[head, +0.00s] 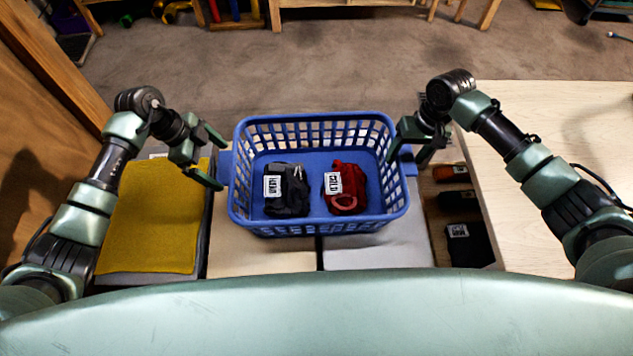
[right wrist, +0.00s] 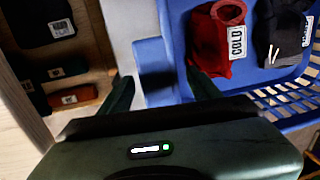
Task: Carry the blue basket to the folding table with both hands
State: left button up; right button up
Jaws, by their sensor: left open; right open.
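The blue basket (head: 320,226) sits upright in the middle of the head view, on a light beige and grey surface. It holds a dark folded cloth (head: 287,190) and a red cloth (head: 346,188), each with a white label; the red one's reads COLD in the right wrist view (right wrist: 222,38). My left gripper (head: 216,160) is open at the basket's left side handle. My right gripper (head: 409,154) is open at its right side; in the right wrist view a blue handle tab (right wrist: 154,68) lies between its fingers (right wrist: 160,92). Whether either gripper touches the basket is unclear.
A pale wood tabletop (head: 570,120) is at the right. A yellow cloth (head: 155,215) lies left of the basket. Several dark and orange labelled items (head: 466,240) lie in a gap between basket and tabletop. A wooden panel (head: 40,130) stands far left. Grey floor (head: 300,60) lies beyond.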

aim_at(222, 166)
pick_arm(q)
jog(key=shift+x, duration=1.15)
pick_arm(e)
notch_tip(222, 166, down, 2)
jog(key=shift+s+a+f, duration=0.1)
jog(key=shift+a+f, duration=0.05)
pick_arm(q)
jog(key=shift+d+f, duration=0.25)
jog(key=shift+f, duration=0.3)
pick_arm(e)
jog(key=shift+f, duration=0.55)
pick_arm(q)
jog(key=c, duration=1.3)
pick_arm(e)
jog(key=c, duration=1.3)
pick_arm(q)
jog(key=c, duration=0.4)
pick_arm(e)
grip_shut()
jog(key=shift+a, duration=0.1)
pick_arm(q)
jog(key=shift+r, duration=0.15)
pick_arm(e)
jog(key=shift+r, duration=0.15)
